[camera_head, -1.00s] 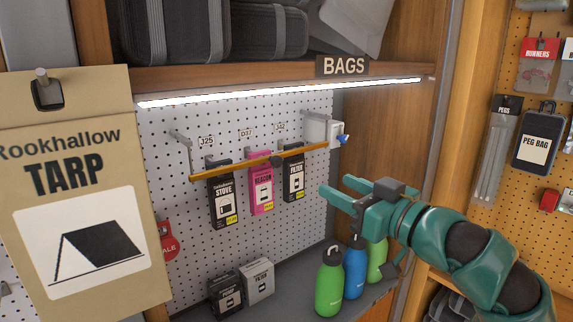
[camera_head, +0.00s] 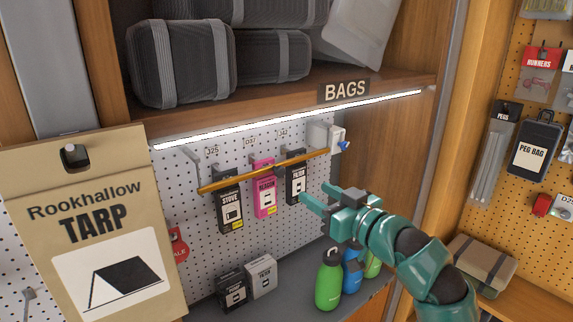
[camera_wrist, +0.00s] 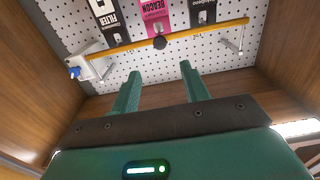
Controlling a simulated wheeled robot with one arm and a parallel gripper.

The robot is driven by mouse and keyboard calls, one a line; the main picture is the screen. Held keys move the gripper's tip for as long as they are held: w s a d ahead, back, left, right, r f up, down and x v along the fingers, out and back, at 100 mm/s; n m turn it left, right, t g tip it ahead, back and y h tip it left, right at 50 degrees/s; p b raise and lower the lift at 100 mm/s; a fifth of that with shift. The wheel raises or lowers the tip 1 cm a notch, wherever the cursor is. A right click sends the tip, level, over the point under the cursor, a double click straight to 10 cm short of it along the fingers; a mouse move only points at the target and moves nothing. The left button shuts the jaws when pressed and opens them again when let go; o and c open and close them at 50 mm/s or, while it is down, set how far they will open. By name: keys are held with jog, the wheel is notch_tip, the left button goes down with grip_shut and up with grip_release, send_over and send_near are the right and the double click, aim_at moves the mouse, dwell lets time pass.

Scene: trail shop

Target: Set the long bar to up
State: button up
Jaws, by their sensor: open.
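My gripper (camera_head: 314,193) is open and empty, below the bar's right part. In the wrist view its fingertips (camera_wrist: 160,70) point towards the knob, apart from it.
Stove, beacon (camera_head: 264,192) and filter packets hang behind the bar on white pegboard. Bottles (camera_head: 328,280) and two small boxes (camera_head: 261,276) stand on the shelf below. A tarp packet (camera_head: 100,215) hangs at front left. The bags shelf (camera_head: 240,104) is above.

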aim_at(282, 172)
jog(key=p+x, duration=0.4)
jog(key=x, duration=0.6)
jog(key=shift+r, duration=0.15)
jog(key=shift+x, duration=0.75)
grip_shut()
